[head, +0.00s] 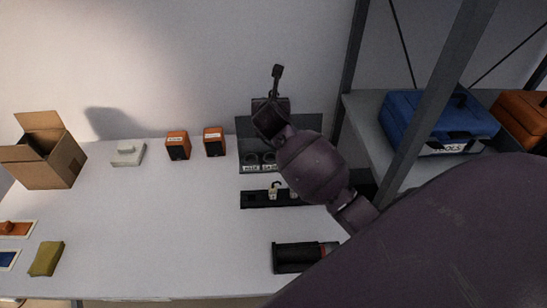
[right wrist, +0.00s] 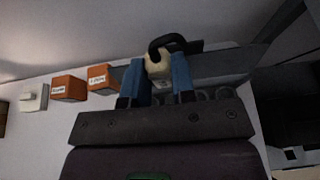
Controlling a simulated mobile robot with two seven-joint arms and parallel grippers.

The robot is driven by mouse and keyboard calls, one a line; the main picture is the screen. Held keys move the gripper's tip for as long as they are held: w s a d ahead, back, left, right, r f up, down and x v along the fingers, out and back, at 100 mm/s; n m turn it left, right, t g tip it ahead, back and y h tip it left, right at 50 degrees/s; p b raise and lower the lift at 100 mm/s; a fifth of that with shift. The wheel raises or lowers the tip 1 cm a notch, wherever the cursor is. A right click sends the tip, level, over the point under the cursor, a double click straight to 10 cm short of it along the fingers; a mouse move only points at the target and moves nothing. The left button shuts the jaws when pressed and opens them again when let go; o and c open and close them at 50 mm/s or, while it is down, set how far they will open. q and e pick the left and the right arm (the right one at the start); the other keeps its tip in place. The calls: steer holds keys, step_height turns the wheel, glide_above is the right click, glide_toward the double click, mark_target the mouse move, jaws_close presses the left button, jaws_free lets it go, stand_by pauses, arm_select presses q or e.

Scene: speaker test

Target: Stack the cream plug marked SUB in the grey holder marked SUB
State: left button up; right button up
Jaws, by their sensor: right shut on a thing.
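My right gripper (head: 272,112) is above the grey socket unit at the back of the table. In the right wrist view its two blue fingers (right wrist: 160,82) are shut on a cream plug (right wrist: 157,66) with a black looped cable on top. No mark on this plug is readable. The grey unit (head: 310,124) has a row of round holders, two of them (head: 259,159) visible with small labels. My arm covers the rest, and I cannot make out SUB. Round holders also show behind the fingers in the right wrist view (right wrist: 222,93). My left gripper is not in view.
A black rack (head: 257,199) with cream plugs (head: 273,190) stands in front of the unit. Two orange speakers (head: 178,146) (head: 213,142) and a white box (head: 128,152) are to its left. A metal shelf with a blue toolbox (head: 430,125) bounds the right. The table's middle is clear.

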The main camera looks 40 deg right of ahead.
step_height(320, 180, down, 16)
steer(key=b, duration=0.3)
steer(key=shift+f, duration=0.2)
step_height(320, 180, down, 3)
steer(key=shift+f+b, duration=0.15)
steer(key=shift+b, duration=0.45)
steer(key=shift+f, duration=0.15)
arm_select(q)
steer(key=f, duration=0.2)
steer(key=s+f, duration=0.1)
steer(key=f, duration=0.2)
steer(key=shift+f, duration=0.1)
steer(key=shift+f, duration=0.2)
arm_select(e)
steer(key=shift+f, duration=0.4)
